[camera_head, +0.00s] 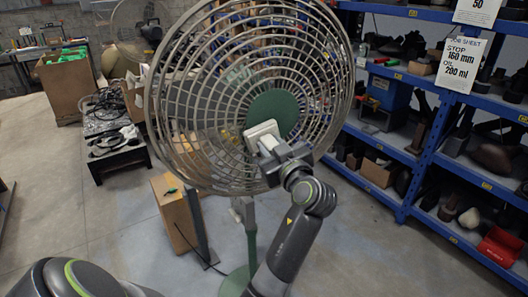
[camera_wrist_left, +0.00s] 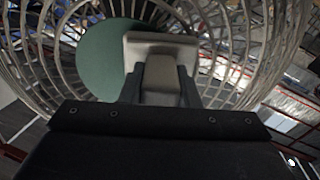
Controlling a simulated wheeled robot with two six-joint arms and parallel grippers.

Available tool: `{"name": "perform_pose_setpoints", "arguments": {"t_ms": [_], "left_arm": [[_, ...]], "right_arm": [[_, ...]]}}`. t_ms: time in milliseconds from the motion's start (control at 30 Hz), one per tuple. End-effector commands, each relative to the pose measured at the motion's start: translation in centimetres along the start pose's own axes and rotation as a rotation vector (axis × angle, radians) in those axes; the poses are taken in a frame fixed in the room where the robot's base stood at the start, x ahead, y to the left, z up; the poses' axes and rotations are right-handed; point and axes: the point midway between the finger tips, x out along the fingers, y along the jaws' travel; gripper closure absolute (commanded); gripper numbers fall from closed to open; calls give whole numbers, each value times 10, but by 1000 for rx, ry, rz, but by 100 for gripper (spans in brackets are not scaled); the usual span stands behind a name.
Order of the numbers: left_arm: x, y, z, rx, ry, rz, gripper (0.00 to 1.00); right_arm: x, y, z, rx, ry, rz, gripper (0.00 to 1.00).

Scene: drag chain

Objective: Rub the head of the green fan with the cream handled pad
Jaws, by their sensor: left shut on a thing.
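The green fan has a round grey wire-cage head (camera_head: 178,110) with a green centre disc (camera_head: 280,108). Its green post (camera_head: 251,238) stands on the floor below. My left gripper (camera_head: 277,152) is shut on the handle of the cream pad (camera_head: 261,132). The pad is in front of the cage, overlapping the lower left of the disc. In the left wrist view the pad (camera_wrist_left: 160,46) stands between the gripper and the cage, with the green disc (camera_wrist_left: 105,60) behind it to the left. I cannot tell whether the pad touches the cage. My right gripper is not in view.
Blue shelves (camera_head: 432,150) with boxes and parts stand at the right. A black low table (camera_head: 112,135) and cardboard boxes (camera_head: 66,88) are at the left. A brown box (camera_head: 178,212) stands close to the fan's post. The floor at lower left is mostly clear.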

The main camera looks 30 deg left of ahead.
Motion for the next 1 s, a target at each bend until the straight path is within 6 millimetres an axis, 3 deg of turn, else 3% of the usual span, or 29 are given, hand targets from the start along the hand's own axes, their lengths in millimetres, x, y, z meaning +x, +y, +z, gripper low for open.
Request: {"name": "perform_pose_setpoints", "arguments": {"t_ms": [200,467,1000], "left_arm": [[-1,15,5,-2,1,1,89],[2,15,4,-1,1,0,89],[5,-22,-7,0,3,-1,89]], "right_arm": [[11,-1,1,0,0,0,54],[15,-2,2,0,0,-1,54],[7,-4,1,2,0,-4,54]]}}
